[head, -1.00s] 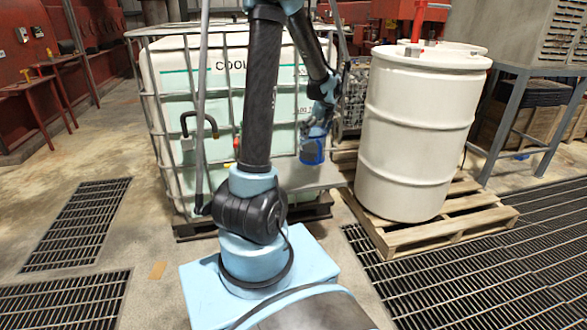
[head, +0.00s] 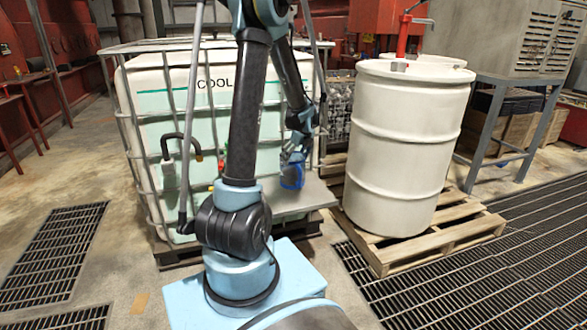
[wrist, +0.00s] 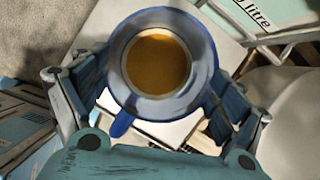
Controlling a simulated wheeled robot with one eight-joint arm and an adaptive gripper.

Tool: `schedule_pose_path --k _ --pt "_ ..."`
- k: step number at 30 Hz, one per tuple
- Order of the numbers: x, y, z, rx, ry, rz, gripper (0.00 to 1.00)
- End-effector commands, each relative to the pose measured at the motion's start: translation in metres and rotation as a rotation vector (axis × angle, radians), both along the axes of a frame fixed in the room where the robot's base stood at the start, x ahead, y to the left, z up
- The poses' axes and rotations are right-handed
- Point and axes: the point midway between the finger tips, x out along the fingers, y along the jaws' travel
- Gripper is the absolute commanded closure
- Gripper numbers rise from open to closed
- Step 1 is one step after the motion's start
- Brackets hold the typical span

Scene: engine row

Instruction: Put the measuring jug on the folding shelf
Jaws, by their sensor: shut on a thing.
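The measuring jug (head: 291,177) is blue; in the wrist view the jug (wrist: 205,62) shows from above with amber liquid inside and its blue handle towards the bottom. My gripper (head: 294,158) is shut on the jug, with a finger on each side of it, and holds it roughly upright. The folding shelf (head: 318,197) is a grey flat board at the front of the caged coolant tank. My arm hides the shelf's left part.
The caged coolant tank (head: 150,95) stands right behind the shelf. A white drum (head: 405,150) on a wooden pallet (head: 465,225) is close on the right. Floor gratings (head: 50,250) lie on both sides.

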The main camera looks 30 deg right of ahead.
Motion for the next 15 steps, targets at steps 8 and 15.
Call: schedule_pose_path --k 8,15 --pt "0.0 0.0 -0.027 0.0 0.0 0.0 0.78" --pt "0.0 0.0 -0.042 0.0 0.0 0.0 0.78"
